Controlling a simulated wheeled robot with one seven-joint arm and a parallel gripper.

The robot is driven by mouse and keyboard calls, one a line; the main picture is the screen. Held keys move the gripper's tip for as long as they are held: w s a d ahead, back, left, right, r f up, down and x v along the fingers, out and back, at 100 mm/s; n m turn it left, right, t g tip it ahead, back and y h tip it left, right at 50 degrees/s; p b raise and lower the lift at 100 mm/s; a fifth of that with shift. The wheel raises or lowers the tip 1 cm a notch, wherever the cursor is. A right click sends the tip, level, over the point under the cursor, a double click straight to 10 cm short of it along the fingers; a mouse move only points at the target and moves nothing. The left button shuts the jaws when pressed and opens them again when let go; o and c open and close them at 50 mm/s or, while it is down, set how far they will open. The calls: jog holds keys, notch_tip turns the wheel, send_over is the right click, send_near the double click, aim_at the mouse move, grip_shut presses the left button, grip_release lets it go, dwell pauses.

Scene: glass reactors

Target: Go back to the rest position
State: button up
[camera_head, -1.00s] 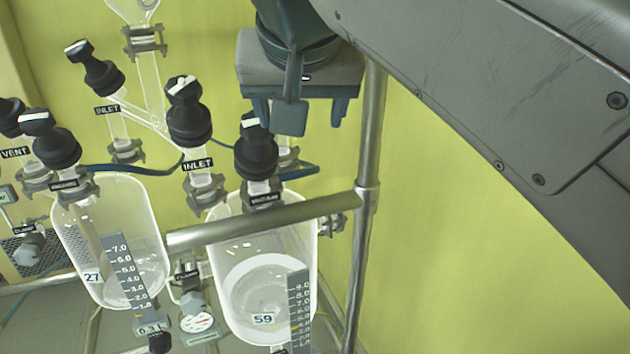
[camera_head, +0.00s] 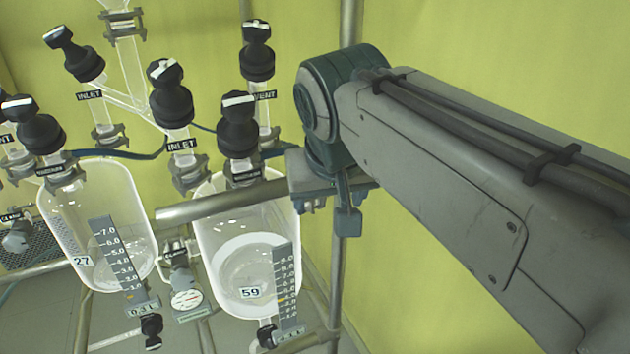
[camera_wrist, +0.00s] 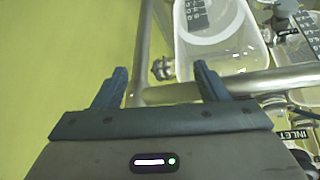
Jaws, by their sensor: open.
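My gripper (camera_wrist: 158,88) shows in the wrist view with its two dark fingers spread apart and nothing between them. Beyond the fingers are a metal frame tube and the yellow wall. In the head view my arm reaches in from the right, and the gripper end (camera_head: 335,195) hangs beside the right-hand reactor vessel (camera_head: 210,225), partly hidden by the wrist. That vessel bears the label 59 and also shows in the wrist view (camera_wrist: 228,58). I cannot tell from the head view how far the gripper is from the frame.
A second vessel (camera_head: 75,220), labelled 27, stands at the left. Black-knobbed valves (camera_head: 170,95) stand above both vessels, two marked INLET.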

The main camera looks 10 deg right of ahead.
jog(key=shift+f, duration=0.1)
jog(key=s+d+f+g, duration=0.1)
jog(key=s+d+f, duration=0.1)
jog(key=f, duration=0.6)
jog(key=s+d+f+g, duration=0.1)
jog(key=s+d+f, duration=0.2)
jog(key=f, duration=0.6)
jog(key=shift+s+d+y, duration=0.25)
jog(key=shift+s+y, duration=0.05)
jog(key=shift+s, duration=0.75)
